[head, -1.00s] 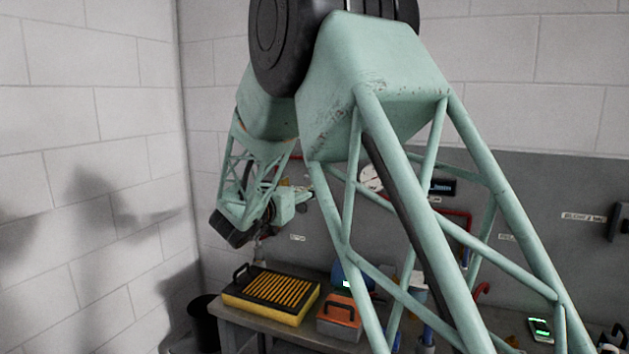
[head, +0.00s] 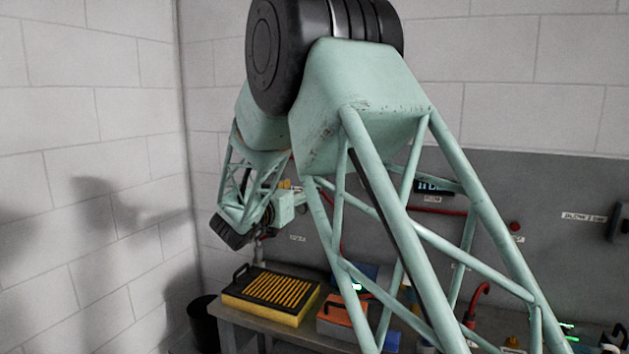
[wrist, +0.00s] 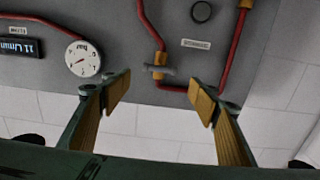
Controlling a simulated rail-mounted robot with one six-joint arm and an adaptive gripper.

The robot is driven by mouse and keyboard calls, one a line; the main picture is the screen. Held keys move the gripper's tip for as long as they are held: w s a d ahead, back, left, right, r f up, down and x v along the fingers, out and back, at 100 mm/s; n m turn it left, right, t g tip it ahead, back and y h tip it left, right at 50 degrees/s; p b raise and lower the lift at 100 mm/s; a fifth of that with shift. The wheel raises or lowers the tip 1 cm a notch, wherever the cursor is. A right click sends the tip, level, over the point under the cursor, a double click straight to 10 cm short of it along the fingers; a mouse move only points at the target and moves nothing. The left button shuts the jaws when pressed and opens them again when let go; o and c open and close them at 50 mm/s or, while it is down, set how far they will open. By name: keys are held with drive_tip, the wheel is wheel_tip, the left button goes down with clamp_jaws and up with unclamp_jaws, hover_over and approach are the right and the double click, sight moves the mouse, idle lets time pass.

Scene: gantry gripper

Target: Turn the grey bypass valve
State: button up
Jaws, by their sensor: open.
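The grey bypass valve (wrist: 158,70) shows in the wrist view as a small grey lever across a yellow fitting on a red pipe, fixed to a grey panel. My gripper (wrist: 160,98) is open and empty, with its yellow-padded fingers spread apart. The valve appears between and just beyond the fingertips, with no visible contact. In the head view my own arm hides the valve, and my finger details are too small to make out.
A round white gauge (wrist: 83,58) and a blue-lit display (wrist: 20,47) sit left of the valve in the wrist view. A black knob (wrist: 201,11) is near. In the head view, a yellow case (head: 270,297) and orange box (head: 342,318) stand on the bench.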

drive_tip(key=shift+b+x, duration=0.75)
drive_tip(key=shift+x, duration=5.15)
drive_tip(key=c, duration=0.6)
drive_tip(key=shift+r+n+p, duration=0.1)
drive_tip(key=shift+n+p, duration=1.1)
drive_tip(key=shift+p, duration=1.35)
drive_tip(key=shift+n+p, duration=0.6)
drive_tip(key=shift+p, duration=0.35)
drive_tip(key=n+p, duration=0.3)
drive_tip(key=p, duration=0.2)
drive_tip(key=shift+n, duration=0.3)
drive_tip(key=shift+n+p, duration=0.4)
drive_tip(key=shift+p, duration=0.05)
